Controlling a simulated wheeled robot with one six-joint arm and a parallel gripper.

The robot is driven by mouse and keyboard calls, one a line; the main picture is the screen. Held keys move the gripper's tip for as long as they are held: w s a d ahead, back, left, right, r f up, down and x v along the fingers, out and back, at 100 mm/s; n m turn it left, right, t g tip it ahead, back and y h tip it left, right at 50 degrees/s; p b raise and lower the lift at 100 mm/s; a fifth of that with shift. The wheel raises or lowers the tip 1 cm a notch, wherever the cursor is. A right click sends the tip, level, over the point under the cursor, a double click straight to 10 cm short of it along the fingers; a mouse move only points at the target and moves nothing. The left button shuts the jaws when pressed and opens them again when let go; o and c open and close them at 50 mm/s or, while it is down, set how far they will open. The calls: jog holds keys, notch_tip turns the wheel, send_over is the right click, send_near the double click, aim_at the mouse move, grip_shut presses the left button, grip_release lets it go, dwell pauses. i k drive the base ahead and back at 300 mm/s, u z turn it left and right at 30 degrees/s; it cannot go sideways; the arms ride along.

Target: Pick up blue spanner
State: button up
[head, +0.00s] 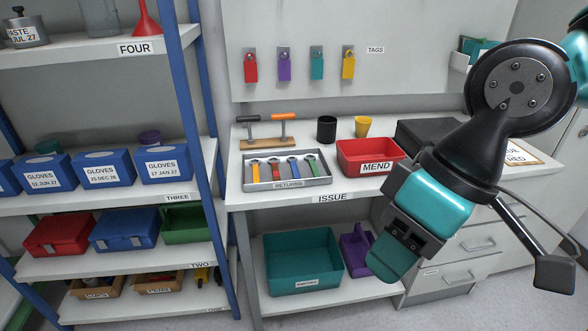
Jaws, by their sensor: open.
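The blue spanner (295,167) lies in the grey tray labelled RETURNS (289,184) on the bench. It is third from the left in a row with a yellow spanner (255,172), a red spanner (276,170) and a green spanner (314,165). The spanners lie side by side, and nothing covers the blue one. My gripper (396,255) is open, in front of the bench to the right of the tray and well apart from it. No object shows in its jaws.
A red bin labelled MEND (369,157) stands right of the tray. A wooden stand with two handled tools (268,142), a black cup (326,129) and a yellow cup (363,126) stand behind. The blue-posted shelf rack (187,90) stands left of the bench.

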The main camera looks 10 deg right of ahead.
aim_at(293, 163)
jog(key=u, duration=0.4)
jog(key=i, duration=1.1)
jog(key=z, duration=0.35)
